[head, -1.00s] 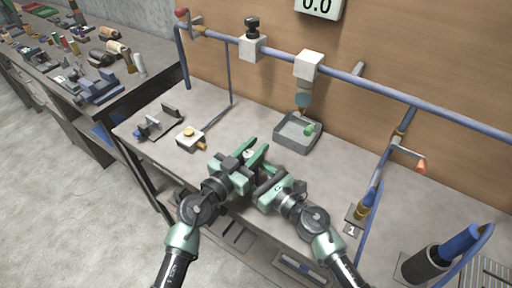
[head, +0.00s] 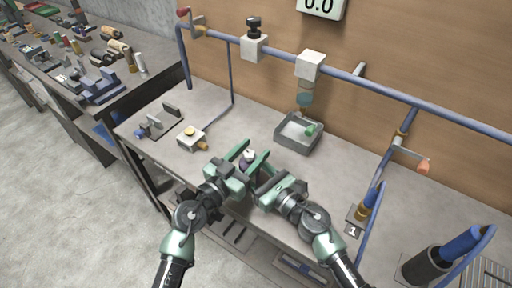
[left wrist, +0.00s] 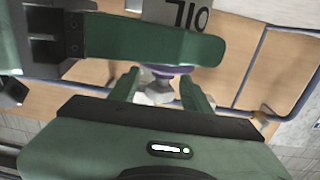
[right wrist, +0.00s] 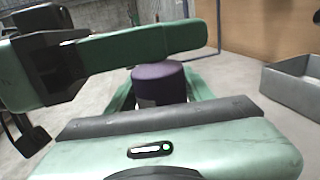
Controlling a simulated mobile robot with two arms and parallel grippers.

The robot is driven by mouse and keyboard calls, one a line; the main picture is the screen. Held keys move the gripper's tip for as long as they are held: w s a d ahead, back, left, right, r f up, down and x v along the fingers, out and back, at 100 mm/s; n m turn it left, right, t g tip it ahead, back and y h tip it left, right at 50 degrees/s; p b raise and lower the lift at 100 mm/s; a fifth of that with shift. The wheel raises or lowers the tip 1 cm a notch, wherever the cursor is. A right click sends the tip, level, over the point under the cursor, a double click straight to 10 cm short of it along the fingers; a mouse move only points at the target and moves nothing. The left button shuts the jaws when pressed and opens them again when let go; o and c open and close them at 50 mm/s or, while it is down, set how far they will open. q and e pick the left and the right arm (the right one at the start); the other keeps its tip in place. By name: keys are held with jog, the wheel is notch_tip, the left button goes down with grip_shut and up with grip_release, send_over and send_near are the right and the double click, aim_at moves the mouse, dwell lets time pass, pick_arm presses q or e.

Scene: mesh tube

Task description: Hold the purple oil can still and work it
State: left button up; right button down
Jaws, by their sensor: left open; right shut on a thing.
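In the left wrist view the pale top and purple collar (left wrist: 168,72) lie between the open fingers, and a grey OIL label (left wrist: 187,14) is partly hidden by a green finger.
A grey tray (head: 283,141) with a green piece stands behind the grippers. A small valve block (head: 190,138) and a bracketed plate (head: 154,132) are to the left. A blue pipe (head: 395,98) runs along the back. The bench between tray and right pipe is clear.

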pick_arm(q)
jog(key=v, duration=1)
jog(key=shift+s, duration=0.1)
jog(key=w+a+m+g+h, duration=0.3)
jog(key=a+m+g+h, duration=0.2)
jog(key=m+g+h, duration=0.15)
jog(key=shift+n+g+y, duration=0.25)
jog(key=shift+g+y, duration=0.2)
jog(key=x, duration=1.1)
jog(key=shift+d+r, duration=0.15)
jog(key=shift+r, duration=0.05)
grip_shut()
